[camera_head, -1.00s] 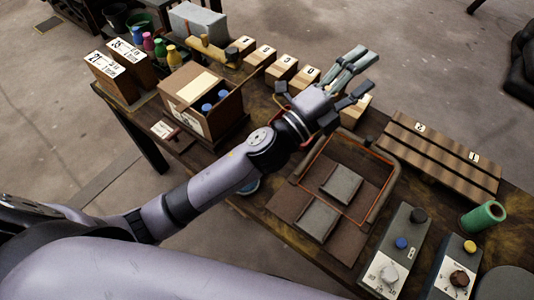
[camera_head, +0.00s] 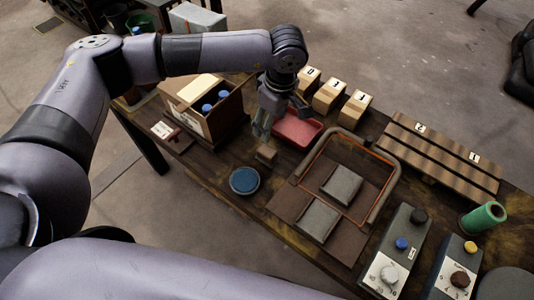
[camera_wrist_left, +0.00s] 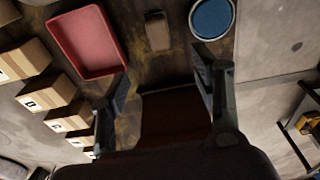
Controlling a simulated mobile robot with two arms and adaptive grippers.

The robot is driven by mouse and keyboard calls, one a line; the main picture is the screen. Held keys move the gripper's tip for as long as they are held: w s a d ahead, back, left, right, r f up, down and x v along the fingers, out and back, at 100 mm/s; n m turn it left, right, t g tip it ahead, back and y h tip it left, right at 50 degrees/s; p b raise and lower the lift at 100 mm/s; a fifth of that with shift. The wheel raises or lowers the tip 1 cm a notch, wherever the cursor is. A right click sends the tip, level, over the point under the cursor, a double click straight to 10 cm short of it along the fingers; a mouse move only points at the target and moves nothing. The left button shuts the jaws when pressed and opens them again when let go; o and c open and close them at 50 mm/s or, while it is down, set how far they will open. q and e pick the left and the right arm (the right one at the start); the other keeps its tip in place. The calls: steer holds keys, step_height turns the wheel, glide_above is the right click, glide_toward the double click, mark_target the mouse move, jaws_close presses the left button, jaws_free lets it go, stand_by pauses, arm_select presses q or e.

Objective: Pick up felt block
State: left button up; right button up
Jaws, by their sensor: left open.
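A small brown block (camera_head: 265,153), which looks like the felt block, lies on the dark table between a red tray and a round blue-topped dish. It also shows in the left wrist view (camera_wrist_left: 157,30), at the top, ahead of the fingers. My left gripper (camera_head: 263,131) points down just behind the block, beside the cardboard box. Its fingers (camera_wrist_left: 160,75) are spread with nothing held, and the block is apart from them. My right gripper is out of view.
The red tray (camera_head: 297,128) and blue dish (camera_head: 244,180) flank the block closely. A cardboard box (camera_head: 207,108) with blue-capped jars stands left of the gripper. A wire-rimmed tray (camera_head: 297,200) with grey pads is to the right.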

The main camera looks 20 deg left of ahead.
mark_target(267, 151)
arm_select(q)
steer(key=f+p, duration=0.1)
steer(key=f, duration=0.6)
steer(key=a+f+p, duration=0.1)
steer(key=f, duration=0.3)
steer(key=shift+w+f+p, duration=0.15)
steer(key=shift+w+p, duration=0.05)
steer(key=shift+p, duration=0.15)
steer(key=f, duration=0.1)
steer(key=f+p, duration=0.1)
steer(key=f, duration=0.2)
steer(key=shift+w+a+f+p, duration=0.2)
steer(key=shift+a+f+p, duration=0.05)
steer(key=shift+f+p, duration=0.1)
steer(key=shift+f, duration=0.3)
steer(key=shift+c, duration=0.2)
steer(key=shift+r, duration=0.1)
steer(key=c, duration=1.2)
